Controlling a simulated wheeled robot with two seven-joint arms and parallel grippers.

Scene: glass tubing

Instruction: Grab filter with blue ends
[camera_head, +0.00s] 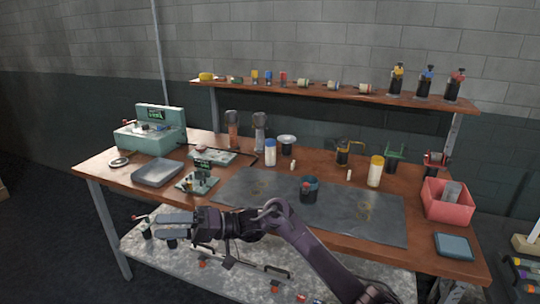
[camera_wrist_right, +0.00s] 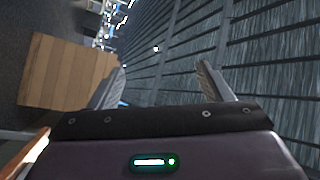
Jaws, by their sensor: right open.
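A white cylinder with a blue top (camera_head: 270,152) stands upright at the back of the workbench; its bottom end is not clear at this size. A similar white cylinder with a yellow top (camera_head: 375,171) stands farther right. I cannot tell for sure which item is the filter with blue ends. My right gripper (camera_head: 159,226) is open and empty, in front of the bench's front edge and pointing left, well away from the blue-topped cylinder. Its two spread fingers also show in the right wrist view (camera_wrist_right: 160,82), with nothing between them. My left gripper is not in view.
The wooden workbench (camera_head: 105,167) carries a dark mat (camera_head: 345,217), a grey tray (camera_head: 158,173), a green device (camera_head: 150,138) and a pink bin (camera_head: 447,205). The raised shelf (camera_head: 320,94) holds several small coloured parts and dark jars. A lower shelf (camera_head: 235,288) also holds parts.

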